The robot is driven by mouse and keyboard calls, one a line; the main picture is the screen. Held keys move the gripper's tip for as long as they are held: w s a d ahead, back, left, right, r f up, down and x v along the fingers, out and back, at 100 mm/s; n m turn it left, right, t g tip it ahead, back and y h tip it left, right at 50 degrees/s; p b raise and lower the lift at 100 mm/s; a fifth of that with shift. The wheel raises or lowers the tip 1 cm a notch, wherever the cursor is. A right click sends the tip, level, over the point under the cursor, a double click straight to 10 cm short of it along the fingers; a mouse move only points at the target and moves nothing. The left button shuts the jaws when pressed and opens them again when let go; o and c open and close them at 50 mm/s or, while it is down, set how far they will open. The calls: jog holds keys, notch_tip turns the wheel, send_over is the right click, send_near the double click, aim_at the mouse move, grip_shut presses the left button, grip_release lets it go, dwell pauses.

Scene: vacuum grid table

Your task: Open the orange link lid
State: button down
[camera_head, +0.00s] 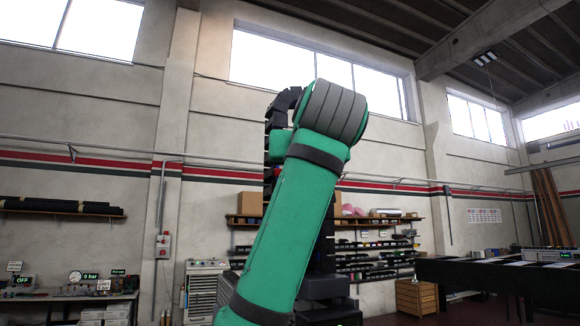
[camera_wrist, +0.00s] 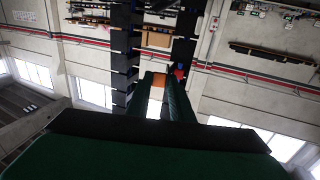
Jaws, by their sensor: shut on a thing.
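In the wrist view my gripper (camera_wrist: 160,79) reaches away from the camera with its two green fingers close together. A small orange piece, which looks like the orange link lid (camera_wrist: 159,84), shows between the fingertips, and the fingers are shut on it. Black segmented chain columns (camera_wrist: 121,50) stand on both sides of the fingers. Whether the lid is lifted from its link cannot be told. In the head view the black chain (camera_head: 284,102) shows partly behind my green arm, and my gripper and the lid are hidden.
A small red part (camera_wrist: 179,70) sits at the right chain column, close to the fingertips. Behind, a wall shelf (camera_head: 245,220) holds boxes, a grey drawer cabinet (camera_head: 205,290) stands lower left, and a dark table (camera_head: 490,275) stands at right.

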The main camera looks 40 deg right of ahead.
jog(key=n+y, duration=0.1)
jog(key=d+n+t+y, duration=0.1)
jog(key=y, duration=0.1)
jog(key=d+n+y, duration=0.1)
jog(key=shift+s+t+y, duration=0.2)
jog(key=shift+t+y, duration=0.1)
jog(key=shift+t, duration=0.1)
jog(key=shift+d, duration=0.15)
jog(key=c, duration=1.6)
grip_release()
jog(key=shift+c, duration=0.2)
jog(key=shift+a, duration=0.2)
